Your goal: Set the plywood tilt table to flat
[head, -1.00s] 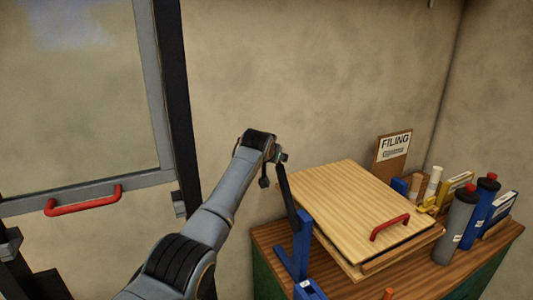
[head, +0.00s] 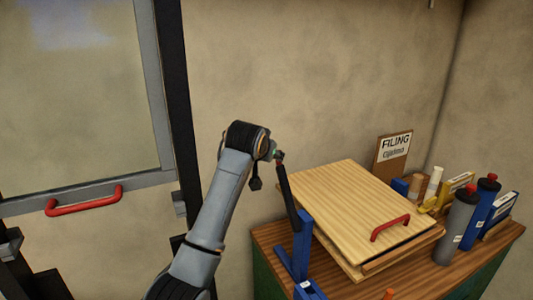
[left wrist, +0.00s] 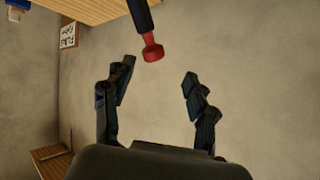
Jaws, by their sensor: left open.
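The plywood tilt table (head: 345,200) sits on the wooden bench at right in the head view, with a red handle (head: 390,227) on its top. A narrow gap shows between its top board and the board below; its exact slope is hard to judge. A dark lever (head: 288,200) stands at its left side by a blue bracket. The left wrist view shows this lever (left wrist: 139,14) ending in a red knob (left wrist: 152,50). My left gripper (left wrist: 158,68) is open and empty, the knob appearing beyond and between its fingertips. In the head view my wrist mostly hides it. My right gripper is not in view.
Bottles, including a grey one (head: 456,228) with a red cap, and small boxes stand right of the table. A FILING sign (head: 393,149) leans at the wall behind. A framed door (head: 80,100) with a red handle is at left. The wall between is bare.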

